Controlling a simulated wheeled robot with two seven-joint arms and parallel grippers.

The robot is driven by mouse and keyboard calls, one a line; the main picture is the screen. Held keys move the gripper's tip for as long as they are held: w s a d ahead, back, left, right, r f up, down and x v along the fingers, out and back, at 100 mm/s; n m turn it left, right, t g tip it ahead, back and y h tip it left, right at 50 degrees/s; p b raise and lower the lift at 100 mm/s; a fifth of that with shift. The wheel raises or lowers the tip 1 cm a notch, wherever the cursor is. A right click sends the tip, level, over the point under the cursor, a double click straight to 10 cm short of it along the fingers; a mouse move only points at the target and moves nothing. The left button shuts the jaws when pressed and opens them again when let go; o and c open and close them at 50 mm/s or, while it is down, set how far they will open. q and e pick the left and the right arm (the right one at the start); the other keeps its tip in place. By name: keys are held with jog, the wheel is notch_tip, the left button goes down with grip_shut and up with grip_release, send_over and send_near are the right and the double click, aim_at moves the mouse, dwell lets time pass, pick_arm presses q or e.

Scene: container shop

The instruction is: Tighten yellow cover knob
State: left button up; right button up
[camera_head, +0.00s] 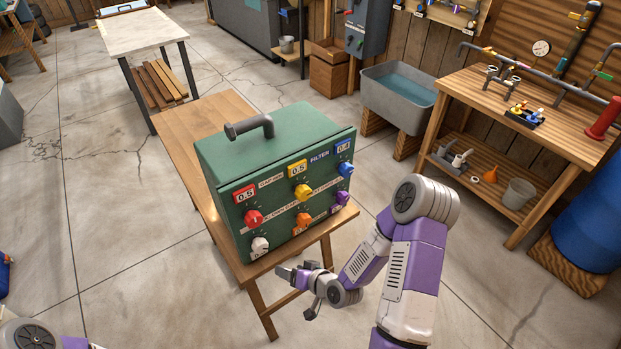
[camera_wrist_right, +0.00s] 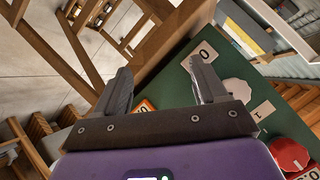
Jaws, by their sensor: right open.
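The green box (camera_head: 240,165) stands on a wooden table and has a handle on top. Its front panel carries several coloured knobs. The yellow knob (camera_head: 303,191) is in the middle of the upper row, under a yellow number plate (camera_head: 297,169). My right gripper (camera_head: 284,273) is open and empty, low in front of the panel and apart from the yellow knob. In the right wrist view, the open fingers (camera_wrist_right: 163,72) are near the panel's lower corner. The white knob (camera_wrist_right: 236,92) and red knob (camera_wrist_right: 289,155) show there; the yellow knob does not. My left gripper is out of view.
The upper row also has red (camera_head: 253,217) and blue (camera_head: 345,169) knobs. White (camera_head: 260,245), orange (camera_head: 303,221) and purple (camera_head: 340,202) knobs are below. The wooden table (camera_head: 190,145) has bare top to the left of the box. Open floor lies in front.

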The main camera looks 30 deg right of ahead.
jog(key=w+d+r+t+h+p, duration=0.1)
jog(key=d+r+t, duration=0.15)
jog(key=r, duration=0.35)
jog(key=w+d+r+t+p, duration=0.1)
jog(key=d+r+t+p, duration=0.1)
jog(key=d+r, duration=0.35)
jog(key=m+t+h, duration=0.1)
jog(key=t, duration=0.2)
send_near(306, 195)
jog(key=w, duration=0.3)
jog(key=shift+w+a+f+b, duration=0.1)
jog(key=shift+w+b, duration=0.35)
jog(key=shift+w, duration=0.15)
jog(key=shift+w+a+f+b, duration=0.1)
jog(key=shift+w+a+b, duration=0.05)
jog(key=shift+w+b, duration=0.4)
jog(key=w, duration=0.2)
jog(key=w+p, duration=0.1)
jog(key=w, duration=0.2)
jog(key=shift+a+r, duration=0.2)
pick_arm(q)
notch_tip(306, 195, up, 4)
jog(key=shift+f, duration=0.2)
pick_arm(e)
jog(key=c, duration=1)
